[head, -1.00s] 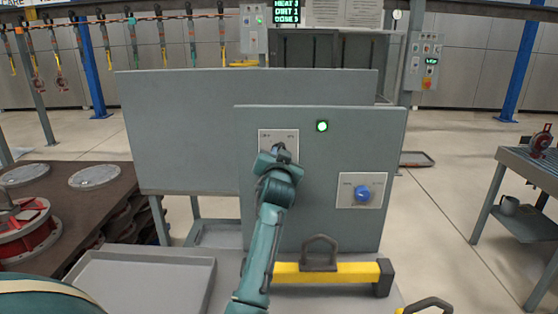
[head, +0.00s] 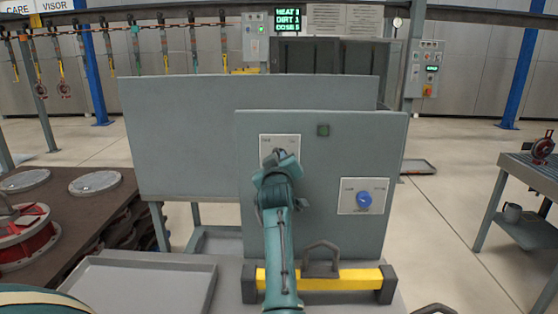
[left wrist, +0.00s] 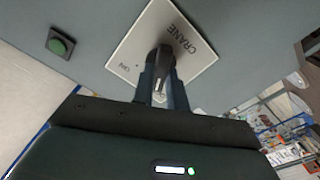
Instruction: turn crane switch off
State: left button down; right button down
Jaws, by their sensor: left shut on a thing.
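The crane switch's white plate (head: 280,141) is on the upper left of the front grey panel, and my left gripper (head: 277,160) partly covers it. In the left wrist view the plate (left wrist: 150,42) carries the words CRANE and ON. There my left gripper (left wrist: 161,82) is shut on the small switch lever (left wrist: 160,85), its fingers close against the plate. The exact lever direction is hard to tell. A square green indicator lamp (head: 323,130) beside the plate is dark; it also shows in the left wrist view (left wrist: 60,43). My right gripper is out of view.
A blue knob (head: 364,200) on a second white plate sits lower right on the same panel (head: 320,235). A yellow bar (head: 345,281) with a dark handle lies below it. A grey tray (head: 140,285) is at lower left, a workbench (head: 533,168) at right.

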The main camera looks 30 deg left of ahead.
pick_arm(q)
jog(key=shift+r+n, duration=0.1)
jog(key=shift+n, duration=0.9)
jog(key=shift+p, duration=0.3)
jog(key=c, duration=1.4)
grip_release()
notch_tip(320, 180, up, 10)
jog(key=shift+f+b, duration=0.1)
jog(key=shift+b, duration=0.4)
